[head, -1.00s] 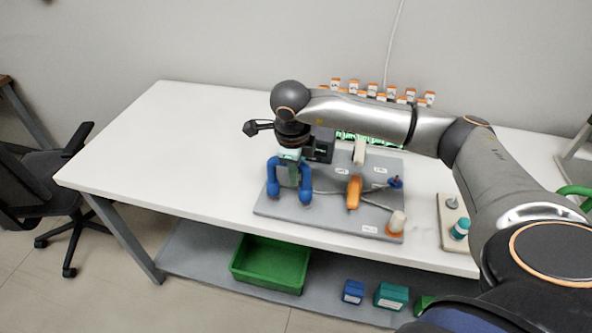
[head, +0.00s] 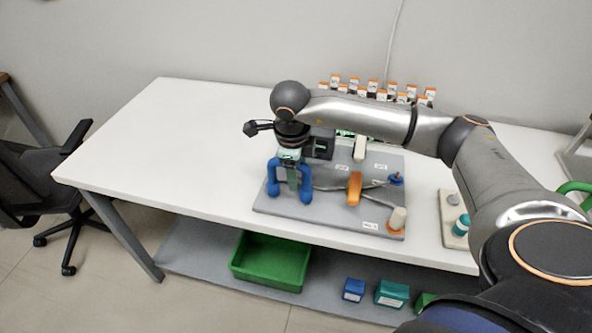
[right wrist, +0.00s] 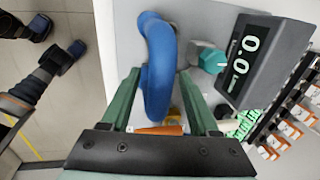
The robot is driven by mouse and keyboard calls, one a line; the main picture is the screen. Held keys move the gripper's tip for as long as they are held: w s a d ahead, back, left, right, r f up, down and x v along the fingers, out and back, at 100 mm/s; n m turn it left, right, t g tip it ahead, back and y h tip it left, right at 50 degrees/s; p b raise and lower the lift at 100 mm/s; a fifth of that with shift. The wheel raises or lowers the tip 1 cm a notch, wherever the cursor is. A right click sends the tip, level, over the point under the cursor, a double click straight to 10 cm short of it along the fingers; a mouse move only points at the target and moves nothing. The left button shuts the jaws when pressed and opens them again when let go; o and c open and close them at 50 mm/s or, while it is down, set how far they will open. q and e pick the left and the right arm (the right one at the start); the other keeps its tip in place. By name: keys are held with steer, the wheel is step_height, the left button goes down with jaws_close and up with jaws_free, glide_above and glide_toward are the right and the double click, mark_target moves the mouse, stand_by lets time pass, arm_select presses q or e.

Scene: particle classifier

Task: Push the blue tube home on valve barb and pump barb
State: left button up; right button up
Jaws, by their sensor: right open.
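The blue tube (head: 274,178) is bent into an upside-down U above the grey board (head: 330,222), with both ends pointing down. In the right wrist view the blue tube (right wrist: 160,70) curves between the green fingers. My right gripper (head: 292,178) points down at the tube. In the right wrist view my right gripper (right wrist: 160,100) is open, with a finger on either side of the tube. I cannot tell whether the fingers touch it. The valve barb and pump barb are not clearly seen, so I cannot tell how far the tube ends sit on them. My left gripper is not in view.
An orange part (head: 354,188), a blue fitting (head: 396,179) and a white cylinder with an orange base (head: 397,219) stand on the board's right. A dark box with a 0.0 display (right wrist: 248,58) is close beside the gripper. The table's left side (head: 170,140) is clear.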

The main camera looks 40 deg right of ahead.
step_height(320, 180, up, 12)
steer(key=s+a, duration=0.1)
steer(key=a, duration=0.1)
steer(key=shift+s, duration=0.3)
stand_by(0.4)
